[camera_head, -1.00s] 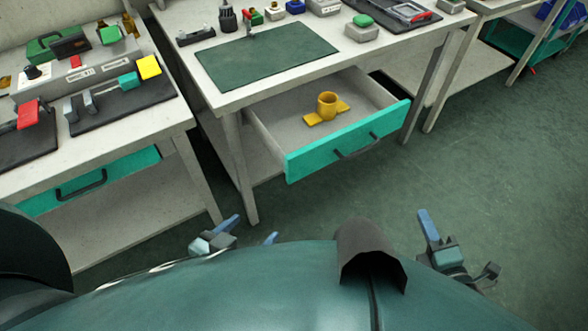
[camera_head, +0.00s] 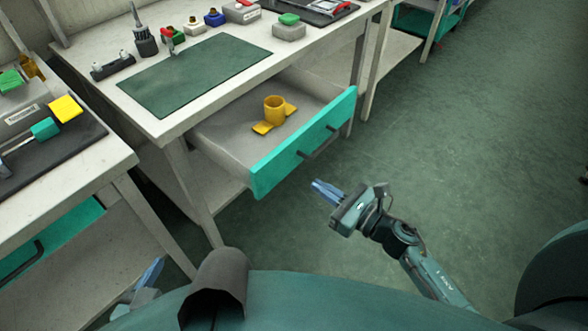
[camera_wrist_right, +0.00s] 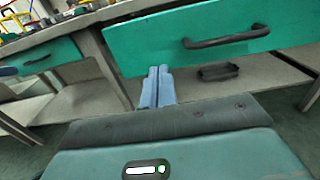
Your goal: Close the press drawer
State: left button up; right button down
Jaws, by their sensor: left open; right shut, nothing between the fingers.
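The press drawer (camera_head: 235,140) is pulled out from under the workbench. Its teal front (camera_head: 338,117) has a dark bar handle (camera_head: 320,143), which also shows in the right wrist view (camera_wrist_right: 226,39). A yellow cup-shaped part (camera_head: 274,110) with flat tabs lies in the drawer. My right gripper (camera_head: 325,190) is shut and empty, in front of the drawer front and apart from it, below the handle in the picture. Its closed blue fingers (camera_wrist_right: 158,82) point at the front in the right wrist view. My left gripper (camera_head: 150,273) is open at the lower left, partly hidden by my body.
The workbench (camera_head: 150,122) carries a green mat (camera_head: 195,72) and several small items along its back. A second bench with another teal drawer (camera_head: 50,238) stands at the left. The floor (camera_head: 470,150) right of the drawer is clear.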

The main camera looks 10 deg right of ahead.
aim_at(285, 165)
pick_arm(q)
jog(key=shift+d, duration=0.1)
pick_arm(e)
jog(key=x, duration=0.8)
pick_arm(q)
jog(key=shift+w+f, duration=0.1)
pick_arm(e)
jog(key=shift+a, duration=0.1)
